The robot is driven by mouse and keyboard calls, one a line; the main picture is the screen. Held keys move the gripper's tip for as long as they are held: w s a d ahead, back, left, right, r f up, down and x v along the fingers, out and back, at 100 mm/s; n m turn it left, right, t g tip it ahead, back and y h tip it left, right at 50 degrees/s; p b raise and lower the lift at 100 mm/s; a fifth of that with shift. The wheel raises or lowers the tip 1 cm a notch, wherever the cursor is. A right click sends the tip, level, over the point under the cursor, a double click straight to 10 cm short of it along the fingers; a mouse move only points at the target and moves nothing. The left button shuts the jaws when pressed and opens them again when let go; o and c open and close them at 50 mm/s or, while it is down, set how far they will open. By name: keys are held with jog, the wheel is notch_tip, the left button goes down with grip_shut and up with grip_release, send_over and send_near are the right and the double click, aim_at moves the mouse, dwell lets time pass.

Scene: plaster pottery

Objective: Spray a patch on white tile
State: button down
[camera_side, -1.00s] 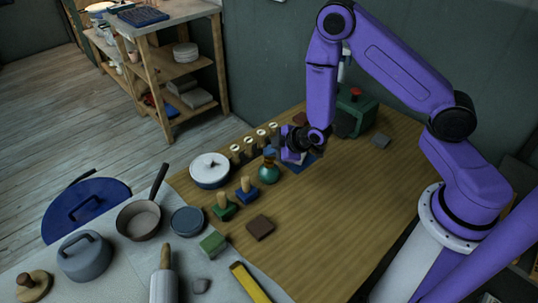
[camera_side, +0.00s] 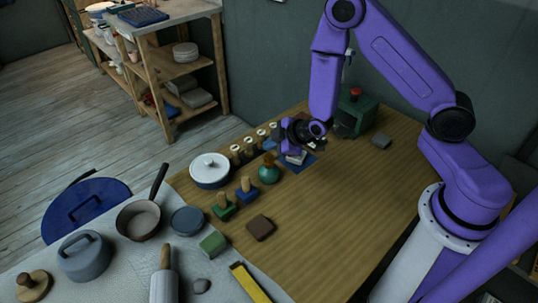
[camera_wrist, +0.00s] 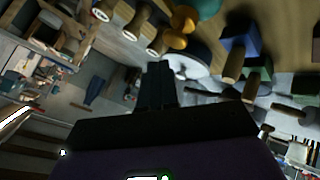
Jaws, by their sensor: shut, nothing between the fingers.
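A white tile (camera_side: 296,157) lies on a blue mat (camera_side: 308,167) near the far side of the wooden table, partly hidden under my gripper. A teal bottle with an orange top (camera_side: 269,172) stands upright just left of the mat. The orange top also shows at the upper edge of the wrist view (camera_wrist: 183,17). My gripper (camera_side: 286,146) is above the tile and mat, to the right of the bottle and apart from it. In the wrist view its fingers (camera_wrist: 160,72) are together and hold nothing. The tile is not visible in the wrist view.
Several wooden-handled tools (camera_side: 248,150) line the table's far edge. Green (camera_side: 223,207) and blue (camera_side: 246,191) stamps stand in front of the bottle. A green box (camera_side: 354,113) is behind. The table's right half is mostly clear.

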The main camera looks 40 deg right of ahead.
aim_at(271, 157)
jog(key=shift+r, duration=2.4)
dwell(0.8)
jog(key=shift+f, duration=3)
jog(key=shift+f, duration=0.1)
dwell(0.4)
